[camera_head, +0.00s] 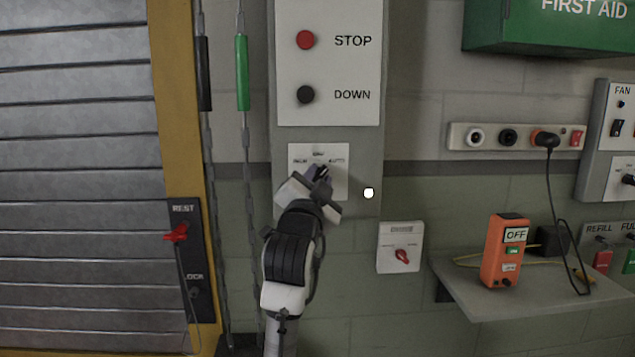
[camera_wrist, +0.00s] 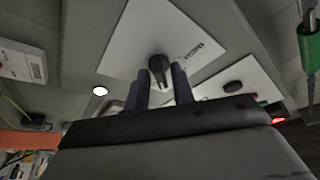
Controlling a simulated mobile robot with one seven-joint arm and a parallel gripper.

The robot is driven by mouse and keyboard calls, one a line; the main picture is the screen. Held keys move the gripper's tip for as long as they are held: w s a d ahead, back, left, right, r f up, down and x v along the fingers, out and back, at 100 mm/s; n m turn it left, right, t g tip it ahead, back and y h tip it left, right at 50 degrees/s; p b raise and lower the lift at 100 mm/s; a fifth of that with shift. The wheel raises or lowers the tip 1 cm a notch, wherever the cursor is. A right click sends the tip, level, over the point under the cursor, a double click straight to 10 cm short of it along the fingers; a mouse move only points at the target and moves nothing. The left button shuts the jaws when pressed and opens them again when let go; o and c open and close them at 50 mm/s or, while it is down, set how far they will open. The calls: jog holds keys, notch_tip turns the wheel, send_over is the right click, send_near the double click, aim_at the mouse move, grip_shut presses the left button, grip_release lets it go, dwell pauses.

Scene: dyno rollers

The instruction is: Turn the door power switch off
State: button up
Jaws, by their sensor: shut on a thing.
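A white selector plate (camera_head: 332,156) with small lettering is on the grey wall panel below the STOP and DOWN buttons. Its right-hand label looks like AUTO; the others are hard to read. My gripper (camera_head: 319,176) is at this plate and hides much of it. In the wrist view my gripper (camera_wrist: 161,90) has its two fingers on either side of a black knob (camera_wrist: 157,66) on the plate, shut on it. A separate white switch box (camera_head: 401,240) with a red rotary knob (camera_head: 402,256) is to the lower right; its label is too small to read.
The STOP button (camera_head: 305,40) and DOWN button (camera_head: 305,94) are above my gripper. Chains with a green handle (camera_head: 242,72) hang to the left. A shelf (camera_head: 520,292) with an orange device (camera_head: 505,252) juts out at the right.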

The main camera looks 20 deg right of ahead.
jog(key=shift+d+f+n+t+y+b, duration=0.15)
jog(key=shift+n+t+y, duration=0.5)
jog(key=shift+n, duration=1.2)
jog(key=shift+r+n+t+y+b, duration=0.1)
jog(key=shift+n+t+y+b, duration=0.2)
jog(key=shift+n+y, duration=1.05)
jog(key=shift+d+f+n+t+y+b, duration=0.15)
jog(key=shift+n+t, duration=0.4)
jog(key=shift+n, duration=1.85)
jog(key=shift+a+r+y, duration=0.1)
jog(key=shift+y, duration=0.15)
jog(key=o, duration=0.7)
jog(key=shift+s, duration=0.15)
jog(key=b+v, duration=0.3)
jog(key=v, duration=1)
jog(key=shift+s+f, duration=0.3)
